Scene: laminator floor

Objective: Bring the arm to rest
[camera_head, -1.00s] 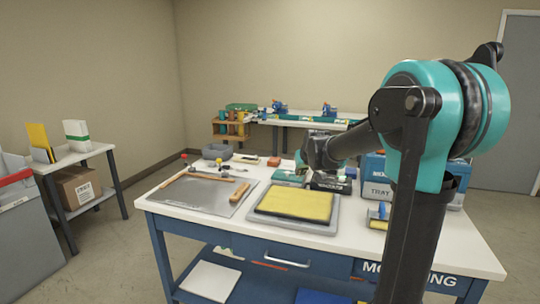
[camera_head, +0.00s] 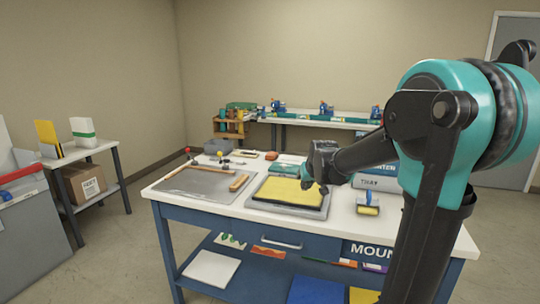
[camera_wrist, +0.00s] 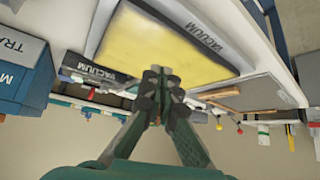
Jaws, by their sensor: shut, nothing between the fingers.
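My gripper (camera_head: 322,187) hangs in the air over the right part of the yellow pad on the mounting table, at the end of my raised arm. In the wrist view its two fingers (camera_wrist: 163,82) meet at the tips and hold nothing. The wrist view looks across the table tilted, with the yellow pad (camera_wrist: 155,42) beyond the fingertips. The pad also shows in the head view (camera_head: 283,191), lying in a grey vacuum tray (camera_head: 309,213). The gripper's exact height above the pad cannot be told.
The table (camera_head: 343,230) also bears a grey metal sheet (camera_head: 190,186) with wooden bars, a roller (camera_head: 368,204) and a blue tray box (camera_head: 378,178). A side table (camera_head: 97,147) with a carton (camera_head: 85,184) stands left. A long bench (camera_head: 340,125) stands behind.

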